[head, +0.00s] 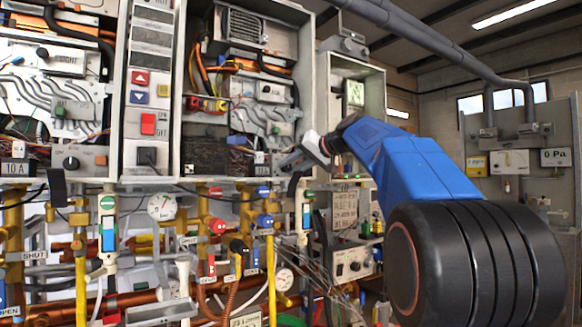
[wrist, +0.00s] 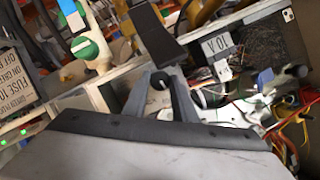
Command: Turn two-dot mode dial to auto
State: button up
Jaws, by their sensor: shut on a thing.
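My gripper (head: 292,160) reaches in from the right, at the lower right of the nearer right-hand open heater. In the wrist view its grey fingers (wrist: 167,92) are close together, shut on a small dark dial (wrist: 163,101) at the panel's lower edge. In the head view that dial is hidden behind the fingers. A 10 A label (wrist: 216,46) is close to the fingers. Dot marks, the auto mark and the dial's pointing direction cannot be made out. A similar black dial (head: 71,162) sits on the left heater, clear of my gripper.
Pipes, valves and a round gauge (head: 162,207) crowd the space under the heaters. A dark lever (wrist: 153,31) stands close to my fingers in the wrist view. Loose wires (wrist: 285,135) hang at the right. A grey control box (head: 352,262) is below my arm.

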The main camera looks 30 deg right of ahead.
jog(key=shift+m+y, duration=0.5)
jog(key=shift+m, duration=0.2)
jog(key=shift+d+f, duration=0.1)
jog(key=o, duration=1)
jog(key=shift+o, duration=0.2)
jog(key=v, duration=1.7)
jog(key=shift+s, duration=0.3)
jog(key=shift+f, duration=0.1)
